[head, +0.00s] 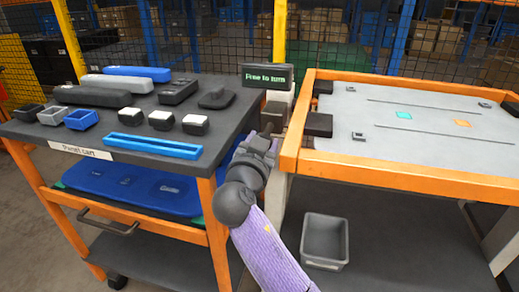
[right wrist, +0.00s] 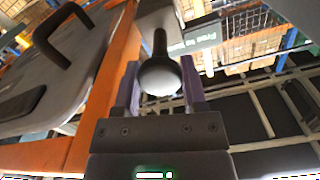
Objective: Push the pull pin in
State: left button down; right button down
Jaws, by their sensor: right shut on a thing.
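The pull pin (right wrist: 159,72) shows in the right wrist view as a dark stem with a round grey knob. The knob sits between the two fingers of my right gripper (right wrist: 160,85), which is shut on it. The stem runs away from the gripper toward a grey block (right wrist: 168,16). How deep the pin sits cannot be told. In the head view my right gripper (head: 268,132) is at the gap between the cart and the orange-framed table, below a sign (head: 266,76) reading "Free to turn". It hides the pin there. My left gripper is not in view.
The parts cart (head: 225,117) stands on the left with several bins and blocks on top. The orange-framed table (head: 400,179) is close on the right, with a grey panel (head: 420,146). A grey bin (head: 325,242) sits below. A mesh fence (head: 230,30) is behind.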

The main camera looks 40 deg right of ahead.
jog(key=shift+w+d+f, duration=0.15)
jog(key=shift+w+d, duration=0.25)
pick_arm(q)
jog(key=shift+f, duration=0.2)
pick_arm(e)
jog(key=shift+r, duration=0.2)
jog(key=c, duration=0.6)
grip_release()
jog(key=shift+o, duration=0.9)
jog(key=shift+w+d, duration=0.1)
jog(key=shift+d, duration=0.05)
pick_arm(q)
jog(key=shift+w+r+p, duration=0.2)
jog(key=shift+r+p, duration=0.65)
pick_arm(e)
jog(key=v, duration=1)
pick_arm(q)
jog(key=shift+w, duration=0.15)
